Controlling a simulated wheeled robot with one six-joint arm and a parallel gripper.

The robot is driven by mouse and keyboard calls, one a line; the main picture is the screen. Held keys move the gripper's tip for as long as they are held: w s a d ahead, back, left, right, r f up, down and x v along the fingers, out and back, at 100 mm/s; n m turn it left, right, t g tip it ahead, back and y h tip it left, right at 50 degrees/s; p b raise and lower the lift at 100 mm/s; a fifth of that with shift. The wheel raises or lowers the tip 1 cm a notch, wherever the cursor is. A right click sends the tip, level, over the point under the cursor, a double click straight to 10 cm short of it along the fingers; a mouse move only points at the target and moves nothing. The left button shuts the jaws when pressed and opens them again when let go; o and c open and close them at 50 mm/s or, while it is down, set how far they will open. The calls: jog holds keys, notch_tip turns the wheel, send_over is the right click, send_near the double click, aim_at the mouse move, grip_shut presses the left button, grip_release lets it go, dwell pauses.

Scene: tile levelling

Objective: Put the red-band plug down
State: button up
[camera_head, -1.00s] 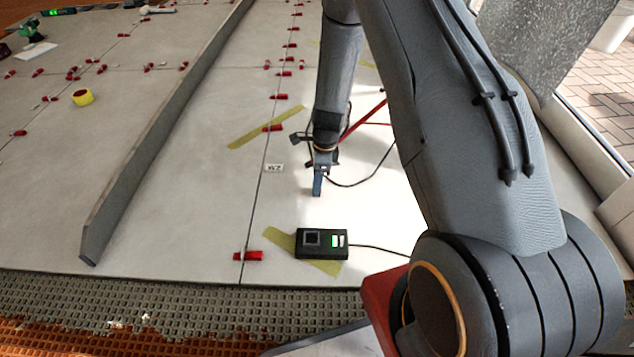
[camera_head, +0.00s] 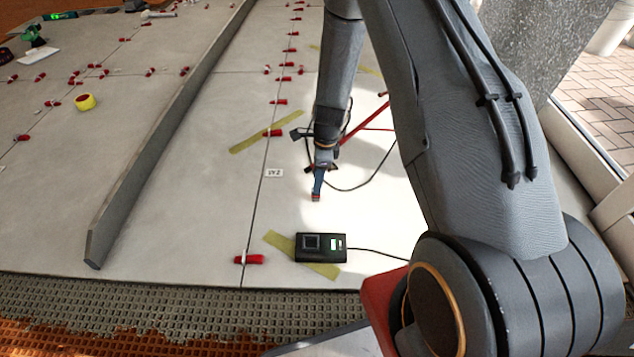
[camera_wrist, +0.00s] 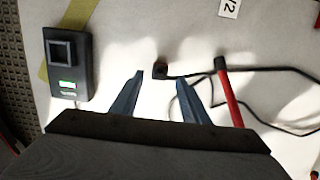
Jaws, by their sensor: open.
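The red-band plug (camera_wrist: 160,69) is a small dark block with a reddish tint, on the pale tile at the end of a black cable. In the wrist view it sits between and just beyond my open fingertips. My gripper (camera_wrist: 160,78) is open, with a gap on both sides of the plug. In the head view my gripper (camera_head: 316,197) points down close to the tile, and the plug is hard to make out there. A black box (camera_head: 321,247) with a square recess stands nearer the front; it also shows in the wrist view (camera_wrist: 68,65), with a lit green display.
A red rod with a black end (camera_wrist: 230,95) lies right of my gripper, beside the looped black cable (camera_wrist: 265,73). A long grey straightedge (camera_head: 165,140) stands to the left. Red clips line the tile joints. A label (camera_head: 273,173) lies left of my gripper.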

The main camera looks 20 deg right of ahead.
notch_tip(320, 180, up, 8)
jog(key=d+p, duration=0.1)
jog(key=p, duration=0.3)
jog(key=s+a+r+n, duration=0.65)
jog(key=a+r, duration=0.25)
jog(key=r, duration=0.2)
jog(key=s+a+r+n, duration=0.5)
jog(key=a+r+n, duration=0.2)
jog(key=a+r, duration=0.35)
jog(key=s+a+r+n, duration=0.1)
jog(key=s+r+n, duration=0.3)
jog(key=s, duration=0.4)
jog(key=s+a+r+n, duration=0.1)
jog(key=s+r+n, duration=0.3)
jog(key=s, duration=0.5)
jog(key=s+a+r+n, duration=0.1)
jog(key=s+r+n, duration=0.3)
jog(key=s+n, duration=0.4)
jog(key=shift+s+a, duration=0.3)
jog(key=shift+s, duration=0.05)
jog(key=shift+r, duration=0.2)
jog(key=shift+d+r+m+p, duration=0.1)
jog(key=shift+r+m+p, duration=0.35)
jog(key=shift+r+p, duration=1)
jog(key=shift+r+p, duration=0.3)
